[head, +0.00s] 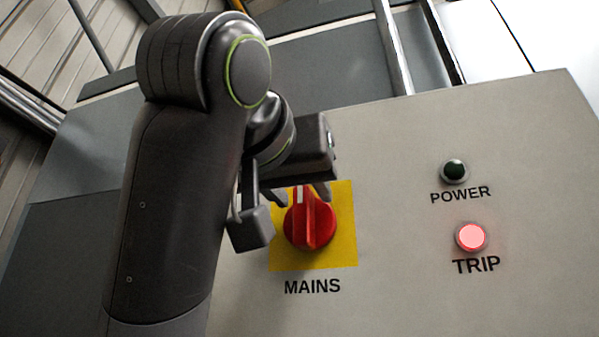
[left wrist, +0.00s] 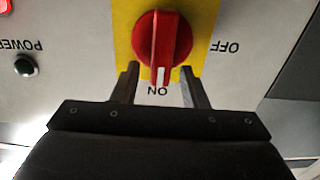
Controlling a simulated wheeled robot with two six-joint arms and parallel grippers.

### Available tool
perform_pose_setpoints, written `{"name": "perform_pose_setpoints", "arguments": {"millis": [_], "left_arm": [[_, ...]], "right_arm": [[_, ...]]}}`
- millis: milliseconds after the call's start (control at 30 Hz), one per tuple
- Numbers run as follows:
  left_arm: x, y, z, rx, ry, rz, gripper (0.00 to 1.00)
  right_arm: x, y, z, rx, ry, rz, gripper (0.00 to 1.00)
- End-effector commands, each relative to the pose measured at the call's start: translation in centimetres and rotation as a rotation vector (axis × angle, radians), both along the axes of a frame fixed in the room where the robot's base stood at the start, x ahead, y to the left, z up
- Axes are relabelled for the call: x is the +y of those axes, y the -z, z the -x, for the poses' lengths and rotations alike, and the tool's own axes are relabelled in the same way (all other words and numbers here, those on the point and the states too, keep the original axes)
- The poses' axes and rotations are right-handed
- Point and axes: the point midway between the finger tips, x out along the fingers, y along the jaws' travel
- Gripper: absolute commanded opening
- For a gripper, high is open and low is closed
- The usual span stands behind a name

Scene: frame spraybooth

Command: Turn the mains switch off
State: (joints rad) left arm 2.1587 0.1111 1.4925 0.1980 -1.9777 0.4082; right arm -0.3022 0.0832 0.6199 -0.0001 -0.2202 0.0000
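The mains switch (head: 311,226) is a round red rotary knob with a raised grip bar, on a yellow plate (head: 345,254) above the label MAINS. The knob's white mark points up in the head view. In the left wrist view, which is upside down, the knob (left wrist: 162,35) has its white mark towards ON, and OFF is printed to the right. My left gripper (head: 300,192) is open at the knob's upper edge. Its two fingers (left wrist: 160,70) stand apart on either side of the white mark, with nothing between them that I can tell is gripped. My right gripper is not in view.
The grey panel (head: 400,270) also carries a dark POWER lamp (head: 454,171) and a lit red TRIP lamp (head: 471,237) to the right of the switch. My left arm covers the panel's left part. The panel face between switch and lamps is clear.

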Motion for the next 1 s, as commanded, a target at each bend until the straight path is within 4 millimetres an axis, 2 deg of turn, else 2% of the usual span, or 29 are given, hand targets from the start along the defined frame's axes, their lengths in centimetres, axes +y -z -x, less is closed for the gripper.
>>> {"name": "perform_pose_setpoints", "arguments": {"millis": [400, 700, 1000], "left_arm": [[-0.10, 0.03, -0.31, -0.001, 0.000, 0.000, 0.39], [-0.10, 0.02, -0.31, -0.001, 0.000, 0.000, 0.00], [-0.02, 0.12, -0.34, 0.007, 0.000, 0.026, 0.00]], "right_arm": [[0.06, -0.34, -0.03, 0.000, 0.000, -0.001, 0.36], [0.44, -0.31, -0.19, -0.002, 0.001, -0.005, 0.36], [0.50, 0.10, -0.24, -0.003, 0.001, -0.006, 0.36]]}}
